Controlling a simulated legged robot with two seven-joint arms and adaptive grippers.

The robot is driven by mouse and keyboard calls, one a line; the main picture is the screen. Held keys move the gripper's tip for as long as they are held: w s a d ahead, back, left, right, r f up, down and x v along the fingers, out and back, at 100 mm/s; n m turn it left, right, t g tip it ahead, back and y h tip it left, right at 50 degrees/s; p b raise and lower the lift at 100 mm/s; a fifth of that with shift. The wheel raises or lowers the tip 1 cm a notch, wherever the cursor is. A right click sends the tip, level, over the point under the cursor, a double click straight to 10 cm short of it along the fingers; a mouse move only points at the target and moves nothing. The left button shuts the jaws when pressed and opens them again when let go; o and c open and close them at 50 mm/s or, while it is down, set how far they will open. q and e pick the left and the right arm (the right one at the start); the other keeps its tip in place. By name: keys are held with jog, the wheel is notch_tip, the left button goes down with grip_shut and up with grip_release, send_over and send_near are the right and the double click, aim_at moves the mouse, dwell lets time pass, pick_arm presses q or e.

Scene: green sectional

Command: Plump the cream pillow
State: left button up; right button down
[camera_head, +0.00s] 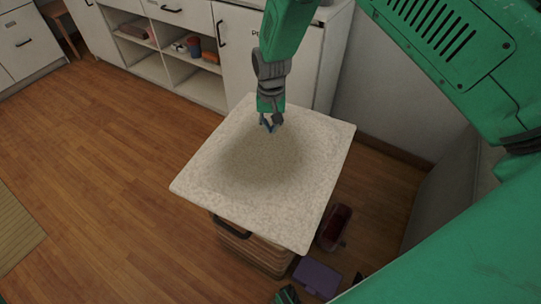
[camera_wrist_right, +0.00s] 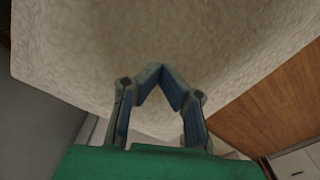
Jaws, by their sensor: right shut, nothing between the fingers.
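The cream pillow (camera_head: 275,165) is a flat, square, textured cushion lying on top of a woven basket in the head view. It also fills the upper part of the right wrist view (camera_wrist_right: 200,40). My right gripper (camera_head: 270,127) is over the far part of the pillow, pointing down, with its fingertips shut together and empty. In the right wrist view its blue fingers (camera_wrist_right: 161,72) meet at the tips in front of the pillow's surface. I cannot tell whether the tips touch the pillow.
The woven basket (camera_head: 250,250) stands on the wooden floor (camera_head: 110,170) under the pillow. A red container (camera_head: 334,227) and a purple box (camera_head: 317,277) lie to its right. White cabinets with open shelves (camera_head: 205,85) stand behind.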

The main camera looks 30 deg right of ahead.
jog(key=shift+f, duration=0.1)
dwell(0.6)
jog(key=shift+f+b, duration=0.8)
jog(key=shift+f, duration=0.45)
jog(key=shift+f, duration=0.1)
dwell(0.4)
jog(key=shift+r+p, duration=1.2)
jog(key=shift+r, duration=0.25)
jog(key=shift+f, duration=0.2)
